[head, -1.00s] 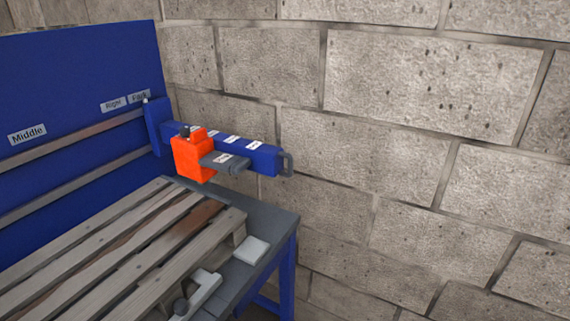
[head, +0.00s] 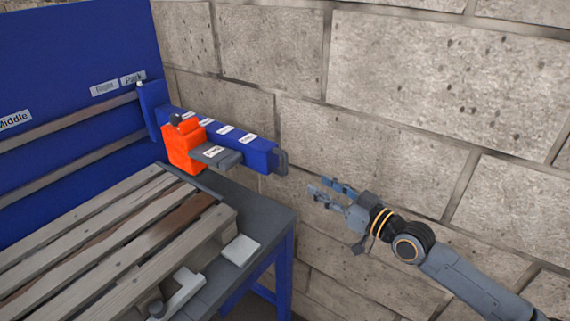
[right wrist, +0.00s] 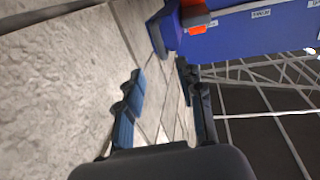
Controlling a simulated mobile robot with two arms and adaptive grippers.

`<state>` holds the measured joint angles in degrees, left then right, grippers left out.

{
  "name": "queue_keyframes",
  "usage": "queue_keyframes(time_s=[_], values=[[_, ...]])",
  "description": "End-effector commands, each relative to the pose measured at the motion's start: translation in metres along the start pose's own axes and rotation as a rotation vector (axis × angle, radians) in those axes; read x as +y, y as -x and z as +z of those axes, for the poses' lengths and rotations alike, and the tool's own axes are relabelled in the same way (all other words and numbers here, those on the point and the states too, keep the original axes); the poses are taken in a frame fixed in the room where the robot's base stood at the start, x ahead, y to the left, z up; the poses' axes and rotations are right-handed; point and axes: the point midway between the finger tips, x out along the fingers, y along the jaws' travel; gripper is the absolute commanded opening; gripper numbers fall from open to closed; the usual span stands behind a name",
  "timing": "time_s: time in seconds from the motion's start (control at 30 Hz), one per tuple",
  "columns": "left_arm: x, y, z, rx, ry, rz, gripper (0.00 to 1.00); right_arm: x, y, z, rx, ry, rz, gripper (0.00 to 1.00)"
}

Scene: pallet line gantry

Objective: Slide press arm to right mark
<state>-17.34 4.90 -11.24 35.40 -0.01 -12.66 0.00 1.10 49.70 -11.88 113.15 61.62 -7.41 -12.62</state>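The blue press arm (head: 245,143) sticks out from the blue back panel (head: 75,60), with its mount at the right end of two rails, below the Park label (head: 133,78). It carries an orange block (head: 183,146) and ends in a dark handle (head: 281,161). The Right mark label (head: 104,89) is just left of Park. My right gripper (head: 331,191) is open and empty, right of the handle and apart from it. In the right wrist view its fingers (right wrist: 163,92) are spread, with the blue arm (right wrist: 245,30) beyond them. My left gripper is out of view.
A wooden pallet (head: 105,240) lies on the grey bench (head: 262,212) under the press arm. A pale square plate (head: 241,249) lies at the bench's right side. A block wall (head: 420,90) stands behind. The space right of the bench holds only my right arm.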

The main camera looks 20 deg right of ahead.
Motion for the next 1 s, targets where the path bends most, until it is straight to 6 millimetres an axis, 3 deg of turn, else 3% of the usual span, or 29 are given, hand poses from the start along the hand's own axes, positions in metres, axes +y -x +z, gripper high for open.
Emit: queue_keyframes(time_s=[0.6,0.8,1.0], values=[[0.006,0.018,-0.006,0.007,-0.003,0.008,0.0,0.001,-0.114,0.0,0.001,-0.001,0.002,0.37],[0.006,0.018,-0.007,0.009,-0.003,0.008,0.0,0.001,-0.13,0.001,-0.001,0.0,0.002,0.37],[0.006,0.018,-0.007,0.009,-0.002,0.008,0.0,0.0,-0.132,0.001,-0.001,0.0,0.001,0.37]])
